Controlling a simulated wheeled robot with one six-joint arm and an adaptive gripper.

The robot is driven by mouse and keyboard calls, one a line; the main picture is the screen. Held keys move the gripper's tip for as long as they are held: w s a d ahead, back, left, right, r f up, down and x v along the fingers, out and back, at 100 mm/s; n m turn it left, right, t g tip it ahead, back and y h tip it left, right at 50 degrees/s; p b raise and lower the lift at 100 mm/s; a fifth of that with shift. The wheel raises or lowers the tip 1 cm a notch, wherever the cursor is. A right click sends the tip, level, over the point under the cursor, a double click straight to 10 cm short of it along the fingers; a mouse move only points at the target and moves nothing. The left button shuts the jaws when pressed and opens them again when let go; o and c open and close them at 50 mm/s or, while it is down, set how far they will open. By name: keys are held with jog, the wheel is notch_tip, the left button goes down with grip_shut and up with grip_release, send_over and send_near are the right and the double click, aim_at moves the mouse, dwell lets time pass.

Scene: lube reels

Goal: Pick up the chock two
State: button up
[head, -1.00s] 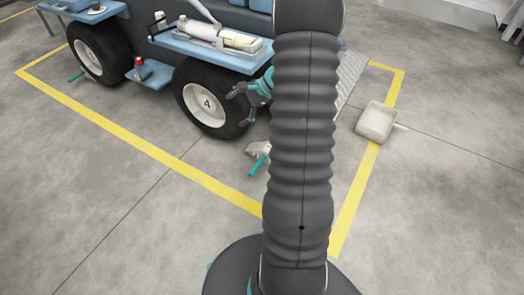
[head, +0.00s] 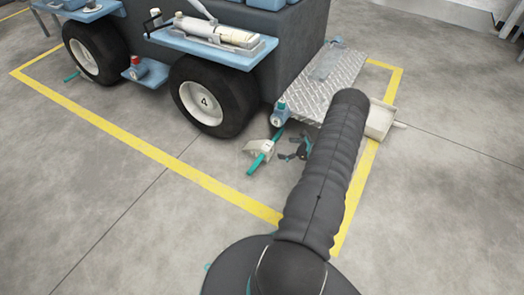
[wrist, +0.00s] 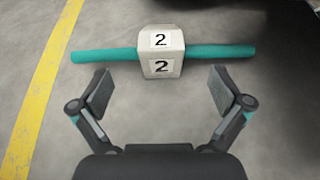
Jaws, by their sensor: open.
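The chock two (wrist: 162,66) is a pale block with "2" labels on two faces and a teal bar through it, sticking out on both sides. It lies on the floor just beyond my fingertips in the wrist view. In the head view the chock (head: 259,150) sits right of the wheel marked 4. My gripper (wrist: 160,95) is open and empty, its two pads apart, with the block ahead of the gap between them. In the head view my gripper (head: 294,150) is partly hidden by my arm, close to the chock's right side.
The vehicle's wheel (head: 206,97) stands left of the chock. A metal tread-plate step (head: 318,85) is behind my gripper. A pale pan (head: 380,120) lies at the right, partly behind my arm. Yellow lines (head: 150,149) mark the floor. The floor in front is clear.

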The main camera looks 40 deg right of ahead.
aim_at(267, 145)
jog(key=b+x, duration=0.1)
jog(key=x, duration=1.2)
jog(key=shift+w+f, duration=0.1)
jog(key=shift+w, duration=0.05)
jog(key=shift+c, duration=0.3)
jog(key=c, duration=1.6)
